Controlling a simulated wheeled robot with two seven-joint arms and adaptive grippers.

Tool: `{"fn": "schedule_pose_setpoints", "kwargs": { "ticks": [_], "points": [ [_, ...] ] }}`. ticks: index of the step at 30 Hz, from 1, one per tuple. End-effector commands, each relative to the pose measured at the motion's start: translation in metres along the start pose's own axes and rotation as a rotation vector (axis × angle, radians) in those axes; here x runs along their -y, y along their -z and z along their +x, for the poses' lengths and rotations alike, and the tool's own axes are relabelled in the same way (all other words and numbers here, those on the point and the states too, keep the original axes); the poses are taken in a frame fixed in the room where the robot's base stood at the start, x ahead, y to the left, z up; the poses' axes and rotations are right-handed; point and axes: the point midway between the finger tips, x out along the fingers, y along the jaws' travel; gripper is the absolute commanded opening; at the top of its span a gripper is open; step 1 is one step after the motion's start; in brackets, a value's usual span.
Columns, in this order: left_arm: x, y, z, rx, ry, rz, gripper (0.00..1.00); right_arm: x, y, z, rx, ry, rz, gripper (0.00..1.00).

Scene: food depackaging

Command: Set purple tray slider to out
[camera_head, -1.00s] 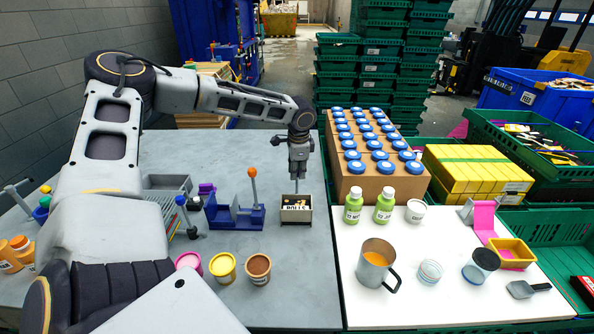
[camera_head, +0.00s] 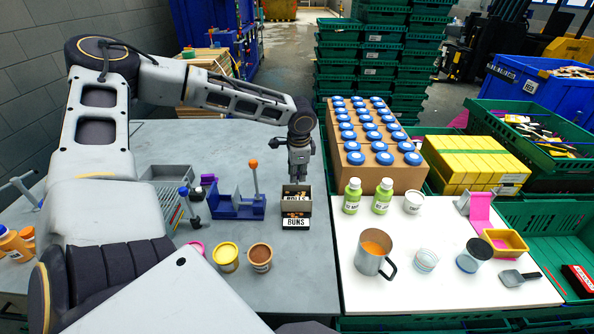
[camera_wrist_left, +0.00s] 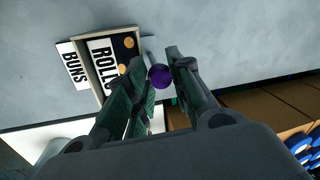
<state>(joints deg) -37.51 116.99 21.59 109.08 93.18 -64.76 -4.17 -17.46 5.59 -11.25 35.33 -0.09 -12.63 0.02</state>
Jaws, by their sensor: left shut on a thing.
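A small box with a dark ROLLS panel (camera_head: 296,198) stands on the grey table in the head view, with a BUNS panel (camera_head: 296,223) sticking out at its front. In the left wrist view the ROLLS panel (camera_wrist_left: 102,62) and the BUNS panel (camera_wrist_left: 72,66) lie side by side. My left gripper (camera_head: 299,174) points down at the back of the box. In the wrist view its fingers (camera_wrist_left: 161,74) are shut on a round purple knob (camera_wrist_left: 160,77), the tray slider. The knob is hidden in the head view. My right gripper is not in view.
A blue fixture with an orange-topped lever (camera_head: 238,205) stands left of the box. Yellow (camera_head: 226,257) and brown (camera_head: 260,257) tubs stand at the front. A carton of blue-capped bottles (camera_head: 380,176) and green bottles (camera_head: 352,196) are to the right. The table in front of the box is clear.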

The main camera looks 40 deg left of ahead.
Motion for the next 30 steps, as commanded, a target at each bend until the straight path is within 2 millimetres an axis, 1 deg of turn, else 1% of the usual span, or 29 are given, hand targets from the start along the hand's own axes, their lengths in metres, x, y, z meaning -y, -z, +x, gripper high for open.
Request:
{"fn": "schedule_pose_setpoints", "kwargs": {
  "ticks": [2,3,6,8,14,17,22,26,30],
  "points": [
    [0.000,0.000,0.000,-0.001,0.000,0.000,0.00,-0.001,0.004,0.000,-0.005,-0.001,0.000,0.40],
    [0.000,0.001,0.000,-0.002,0.000,0.000,0.26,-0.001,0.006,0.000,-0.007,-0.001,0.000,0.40],
    [0.000,0.001,0.000,-0.002,0.000,0.000,0.39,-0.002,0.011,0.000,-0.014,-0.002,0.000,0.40],
    [0.000,0.000,0.000,-0.001,0.001,0.000,0.45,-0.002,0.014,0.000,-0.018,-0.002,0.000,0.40],
    [0.001,0.000,0.000,-0.001,0.001,0.000,0.45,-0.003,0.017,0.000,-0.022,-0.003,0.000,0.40],
    [0.001,0.000,0.000,-0.001,0.001,0.000,0.45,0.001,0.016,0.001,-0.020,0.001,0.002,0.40],
    [0.001,0.001,-0.003,-0.002,0.001,0.000,0.45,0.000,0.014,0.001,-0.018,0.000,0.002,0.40],
    [0.001,0.001,-0.010,-0.003,0.001,0.000,0.45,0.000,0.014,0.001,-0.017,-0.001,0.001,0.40],
    [0.001,0.001,-0.021,-0.003,0.001,-0.001,0.45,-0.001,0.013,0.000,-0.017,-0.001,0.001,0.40]
  ]
}}
